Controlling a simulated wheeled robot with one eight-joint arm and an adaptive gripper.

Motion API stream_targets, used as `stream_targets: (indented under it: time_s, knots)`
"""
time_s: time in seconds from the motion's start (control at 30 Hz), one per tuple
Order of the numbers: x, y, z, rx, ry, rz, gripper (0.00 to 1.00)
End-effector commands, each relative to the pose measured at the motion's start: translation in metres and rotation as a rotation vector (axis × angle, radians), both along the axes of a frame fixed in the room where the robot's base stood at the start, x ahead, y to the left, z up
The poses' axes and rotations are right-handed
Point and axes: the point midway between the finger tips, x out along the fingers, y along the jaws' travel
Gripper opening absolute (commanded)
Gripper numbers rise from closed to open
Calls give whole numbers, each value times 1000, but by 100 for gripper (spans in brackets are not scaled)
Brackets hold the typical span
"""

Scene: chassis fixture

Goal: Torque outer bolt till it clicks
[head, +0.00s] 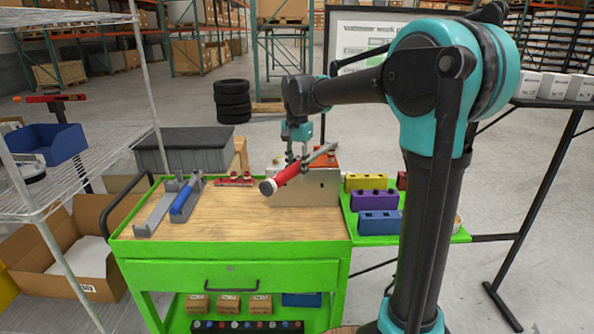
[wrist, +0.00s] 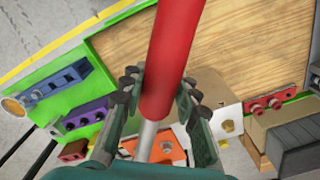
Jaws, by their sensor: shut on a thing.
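My gripper (head: 299,152) is shut on the red handle of a torque wrench (head: 283,178). The wrench is tilted, with its handle end toward the camera and its grey shaft running up to the right over the metal chassis fixture (head: 318,190). In the wrist view the fingers of my gripper (wrist: 158,92) flank the red handle of the wrench (wrist: 173,50). Its shaft passes over an orange plate (wrist: 178,154) on the fixture. A brass bolt (wrist: 228,126) shows on the pale plate beside it. The wrench's tip is hidden, so I cannot tell whether it is on a bolt.
The fixture stands on a green cart with a wooden top (head: 245,222). A grey rack with a blue tool (head: 182,200) and a red block with bolts (head: 234,181) lie to the left. Yellow, purple (head: 373,199) and blue blocks stand on the right side shelf. The front cart top is clear.

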Motion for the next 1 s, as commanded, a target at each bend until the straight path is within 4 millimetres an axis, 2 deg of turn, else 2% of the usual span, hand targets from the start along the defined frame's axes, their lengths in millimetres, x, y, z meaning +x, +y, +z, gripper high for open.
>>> stream_targets:
  time_s: [0.73, 1.0]
  knots:
    - [0, 0, 12, 0, 0, 0, 0]
    - [0, 0, 24, 0, 0, 0, 0]
